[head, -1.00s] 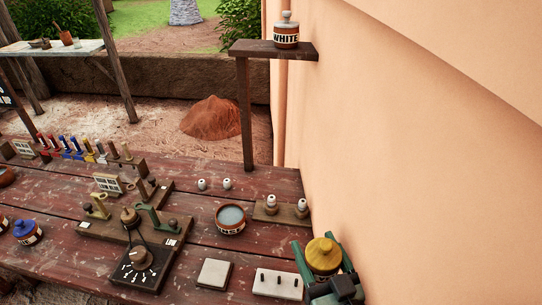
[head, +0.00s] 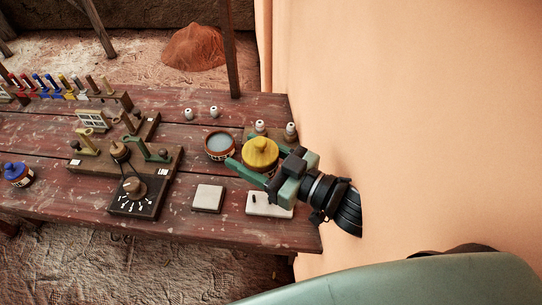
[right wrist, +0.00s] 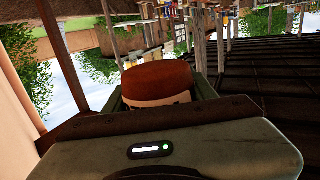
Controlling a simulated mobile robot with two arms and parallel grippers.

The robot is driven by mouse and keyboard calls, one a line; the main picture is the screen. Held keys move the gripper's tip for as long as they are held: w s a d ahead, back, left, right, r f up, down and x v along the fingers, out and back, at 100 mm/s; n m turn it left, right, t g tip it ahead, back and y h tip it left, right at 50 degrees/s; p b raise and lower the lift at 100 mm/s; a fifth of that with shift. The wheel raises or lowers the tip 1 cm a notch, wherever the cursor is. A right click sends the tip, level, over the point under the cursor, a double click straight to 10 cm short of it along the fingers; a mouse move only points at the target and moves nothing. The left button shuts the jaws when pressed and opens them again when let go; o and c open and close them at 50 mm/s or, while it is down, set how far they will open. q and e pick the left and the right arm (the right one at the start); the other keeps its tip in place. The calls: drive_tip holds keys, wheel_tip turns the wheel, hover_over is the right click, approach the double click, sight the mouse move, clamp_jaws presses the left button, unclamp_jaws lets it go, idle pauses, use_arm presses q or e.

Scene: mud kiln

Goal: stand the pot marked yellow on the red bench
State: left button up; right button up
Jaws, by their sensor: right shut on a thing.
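The pot with the yellow lid (head: 261,152) is in my right gripper (head: 256,163), whose green fingers are shut around it. In the head view it appears over the right end of the red bench (head: 240,112), between the bowl and the small white-topped pegs. I cannot tell whether its base touches the bench. In the right wrist view the pot's red-brown and cream body (right wrist: 157,83) shows between the fingers; its marking is not readable. My left gripper is not in view.
A bowl of grey liquid (head: 220,145) stands just left of the pot. A pale square tile (head: 208,198) and a white block (head: 268,208) lie in front. A dial box (head: 138,190) and a blue-lidded pot (head: 17,173) are further left. The wall (head: 400,120) rises at the right.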

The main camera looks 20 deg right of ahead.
drive_tip(key=w+a+r+n+g+y, duration=0.2)
drive_tip(key=w+a+n+g+y, duration=0.1)
drive_tip(key=a+n+g+y, duration=0.2)
drive_tip(key=shift+w+a+g, duration=0.15)
drive_tip(key=shift+a+g, duration=0.35)
drive_tip(key=shift+a, duration=0.45)
drive_tip(key=shift+r, duration=0.1)
drive_tip(key=shift+s+d+n+g+y, duration=0.15)
drive_tip(key=shift+d+n+g+y, duration=0.3)
drive_tip(key=shift+n+g, duration=0.5)
drive_tip(key=shift+s+d+n+g+y, duration=0.2)
drive_tip(key=shift+d+n+g, duration=0.4)
drive_tip(key=shift+g, duration=0.65)
drive_tip(key=shift+s+d+n+g+y, duration=0.15)
drive_tip(key=shift+d+n+g+y, duration=0.25)
drive_tip(key=shift+n+g, duration=0.6)
